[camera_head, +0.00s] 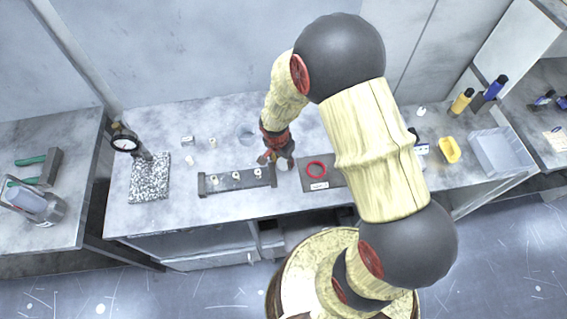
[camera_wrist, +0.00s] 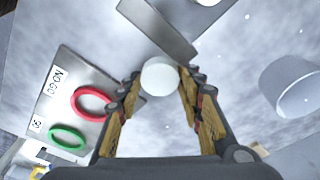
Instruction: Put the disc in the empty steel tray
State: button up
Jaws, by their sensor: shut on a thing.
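My gripper (camera_head: 279,160) is low over the middle of the bench, and its fingers are shut on a white round disc (camera_wrist: 159,77). The disc shows between the fingertips in the wrist view and as a pale spot (camera_head: 283,165) in the head view. A pale grey, open rectangular tray (camera_head: 500,152) stands at the bench's right end, well to the right of my gripper. It looks empty; I cannot tell if it is steel.
A gauge plate (camera_head: 315,184) with a red ring (camera_wrist: 93,103) and a green ring (camera_wrist: 67,137) lies right of my gripper. A rack (camera_head: 225,188) with small white pieces lies to its left. A yellow tray (camera_head: 450,150) and bottles (camera_head: 462,102) stand at right.

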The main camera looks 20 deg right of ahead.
jog(key=c, duration=0.4)
jog(key=shift+r, duration=0.1)
